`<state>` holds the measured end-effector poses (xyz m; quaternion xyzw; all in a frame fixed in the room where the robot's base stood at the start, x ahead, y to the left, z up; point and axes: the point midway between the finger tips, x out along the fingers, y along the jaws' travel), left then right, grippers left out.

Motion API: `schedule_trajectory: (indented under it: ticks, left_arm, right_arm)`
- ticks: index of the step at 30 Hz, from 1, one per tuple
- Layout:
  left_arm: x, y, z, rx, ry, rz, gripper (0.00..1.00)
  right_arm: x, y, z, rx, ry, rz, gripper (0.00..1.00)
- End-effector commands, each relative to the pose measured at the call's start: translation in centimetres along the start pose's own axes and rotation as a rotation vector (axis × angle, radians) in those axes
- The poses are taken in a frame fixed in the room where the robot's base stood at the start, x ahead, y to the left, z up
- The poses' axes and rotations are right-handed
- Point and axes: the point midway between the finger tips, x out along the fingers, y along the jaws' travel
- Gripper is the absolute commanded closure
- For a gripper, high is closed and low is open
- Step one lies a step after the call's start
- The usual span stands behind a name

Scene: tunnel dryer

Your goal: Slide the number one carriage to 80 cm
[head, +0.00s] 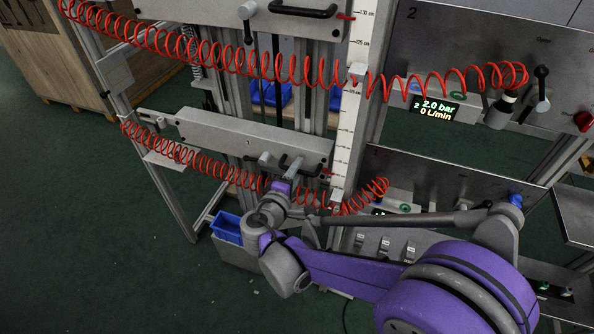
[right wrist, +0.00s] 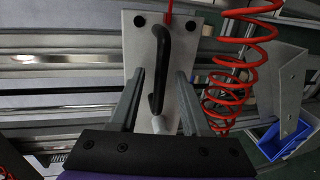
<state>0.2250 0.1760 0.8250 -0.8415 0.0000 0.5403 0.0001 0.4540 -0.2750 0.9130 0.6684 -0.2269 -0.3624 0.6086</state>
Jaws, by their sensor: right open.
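The number one carriage (head: 230,136) is the lower light grey plate on the vertical rails, with a small mark like a 1. Its black handle (head: 298,166) is near its lower right end. A red pointer (head: 326,173) points to the white vertical scale (head: 349,130); the marks beside it are too small to read. My right gripper (head: 278,165) is at the handle. In the right wrist view its open fingers (right wrist: 160,76) lie on either side of the black handle (right wrist: 163,45), not closed on it. My left gripper is not in view.
A second carriage (head: 262,12) with a black handle sits higher on the rails. Coiled red hoses (head: 215,58) stretch across both carriages. A panel marked 2 (head: 460,45) with a 2.0 bar display stands right. Blue bins (head: 227,228) are below. Open floor lies left.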

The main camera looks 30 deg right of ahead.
Motion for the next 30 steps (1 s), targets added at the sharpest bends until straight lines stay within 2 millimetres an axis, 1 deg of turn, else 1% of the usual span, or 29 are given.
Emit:
schedule_trajectory:
  ticks: [3,10,11,15,17,18,30]
  left_arm:
    - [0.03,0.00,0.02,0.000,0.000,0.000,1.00]
    - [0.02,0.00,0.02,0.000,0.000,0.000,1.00]
    - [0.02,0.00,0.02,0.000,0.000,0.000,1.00]
    - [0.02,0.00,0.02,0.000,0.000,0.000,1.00]
    - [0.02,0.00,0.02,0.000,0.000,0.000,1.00]
    - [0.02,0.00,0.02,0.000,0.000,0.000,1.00]
    - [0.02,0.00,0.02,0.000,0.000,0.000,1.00]
  right_arm:
    - [0.49,-0.01,0.00,0.000,0.000,0.000,0.53]
    - [0.51,0.00,-0.01,0.000,0.001,0.000,0.53]
    - [0.51,0.00,-0.01,0.000,0.001,0.000,0.56]
    - [0.49,0.00,-0.01,0.000,0.001,0.000,0.82]
    - [0.49,0.00,-0.01,0.000,0.000,0.000,0.92]
    - [0.49,0.00,-0.01,0.000,0.000,0.000,1.00]
    - [0.48,0.00,0.00,0.000,0.000,0.000,1.00]
